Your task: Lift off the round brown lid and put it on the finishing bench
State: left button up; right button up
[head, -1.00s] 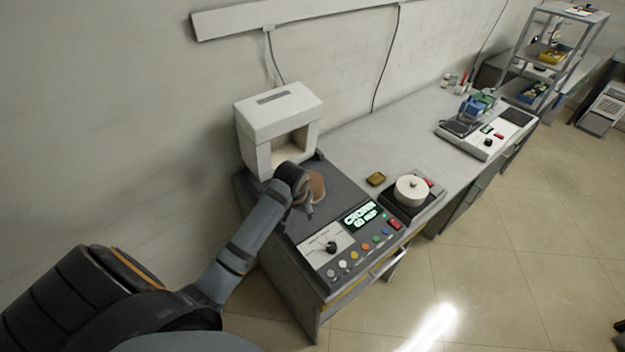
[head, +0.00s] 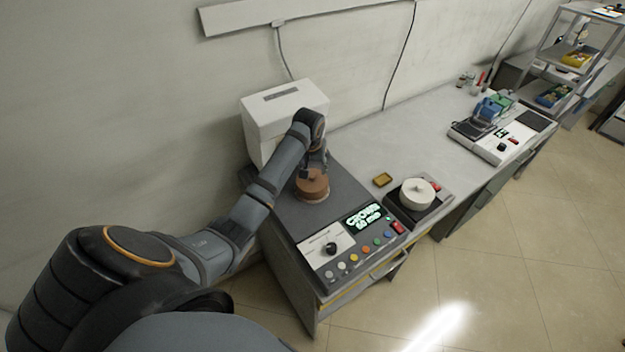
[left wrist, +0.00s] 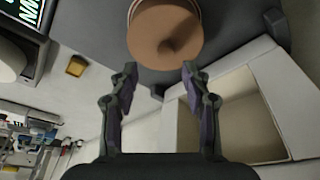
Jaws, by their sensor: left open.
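In the left wrist view the lid (left wrist: 165,36) shows from above with a small knob. My left gripper (head: 318,167) is just above the lid in the head view. In the left wrist view its two fingers (left wrist: 158,72) are apart and empty, with the lid beyond their tips. Which surface is the finishing bench I cannot tell for sure. My right gripper is out of view.
The white housing (head: 284,108) stands close behind my left gripper. A control panel (head: 352,240) with a lit display is at the front. A white round piece (head: 417,193) on a dark base and a small amber dish (head: 383,179) stand to the right. The grey bench (head: 400,140) has free room.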

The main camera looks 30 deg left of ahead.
aim_at(312, 176)
pick_arm(q)
jog(key=shift+a+f+p, duration=0.1)
jog(key=shift+f+p, duration=0.15)
jog(key=shift+p, duration=0.05)
jog(key=x, duration=0.2)
jog(key=p+x, duration=0.1)
jog(key=shift+s+a+f, duration=0.2)
jog(key=shift+a+f, duration=0.05)
jog(key=shift+f, duration=0.2)
jog(key=shift+w+f, duration=0.2)
jog(key=shift+f, duration=0.15)
jog(key=c, duration=0.4)
grip_shut()
